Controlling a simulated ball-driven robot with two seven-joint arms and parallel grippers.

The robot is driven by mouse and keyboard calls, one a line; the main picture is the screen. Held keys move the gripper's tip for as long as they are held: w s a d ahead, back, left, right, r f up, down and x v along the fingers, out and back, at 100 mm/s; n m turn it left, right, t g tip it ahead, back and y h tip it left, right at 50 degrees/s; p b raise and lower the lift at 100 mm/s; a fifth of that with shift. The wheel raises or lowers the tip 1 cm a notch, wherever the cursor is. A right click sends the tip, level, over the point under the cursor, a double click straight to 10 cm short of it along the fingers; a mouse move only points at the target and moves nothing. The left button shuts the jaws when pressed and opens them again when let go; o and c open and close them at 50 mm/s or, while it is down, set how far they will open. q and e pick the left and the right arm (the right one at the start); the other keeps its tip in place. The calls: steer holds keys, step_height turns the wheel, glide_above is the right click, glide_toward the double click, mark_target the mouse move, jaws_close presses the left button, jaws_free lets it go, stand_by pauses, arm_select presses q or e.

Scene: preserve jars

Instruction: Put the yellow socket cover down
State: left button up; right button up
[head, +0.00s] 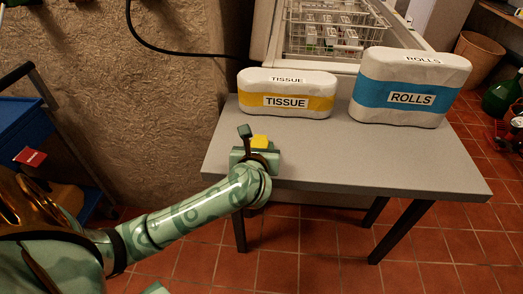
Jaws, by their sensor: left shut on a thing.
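The yellow socket cover (260,141) shows as a small yellow block at the near left part of the grey table (370,158). My left gripper (251,142) reaches in over the table's left end and is shut on the yellow socket cover. The gripper and wrist hide its lower part, so I cannot tell whether it touches the tabletop. My right gripper is not in view.
A yellow-banded TISSUE pack (287,104) and a larger blue-banded ROLLS pack (392,98) stand along the table's back. The table's middle and right front are clear. An open white freezer with a wire basket (325,37) stands behind. A blue cart (32,128) is at left.

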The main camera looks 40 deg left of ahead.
arm_select(q)
steer(key=shift+r, duration=0.1)
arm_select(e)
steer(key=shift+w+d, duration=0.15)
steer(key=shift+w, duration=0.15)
arm_select(q)
steer(key=o, duration=1.1)
steer(key=shift+s+d+r, duration=0.1)
steer(key=shift+r, duration=0.05)
steer(key=p+v, duration=0.4)
steer(key=v, duration=0.7)
steer(key=shift+s+d+r+p, duration=0.1)
steer(key=shift+s+d+p, duration=0.05)
steer(key=shift+s+p, duration=0.25)
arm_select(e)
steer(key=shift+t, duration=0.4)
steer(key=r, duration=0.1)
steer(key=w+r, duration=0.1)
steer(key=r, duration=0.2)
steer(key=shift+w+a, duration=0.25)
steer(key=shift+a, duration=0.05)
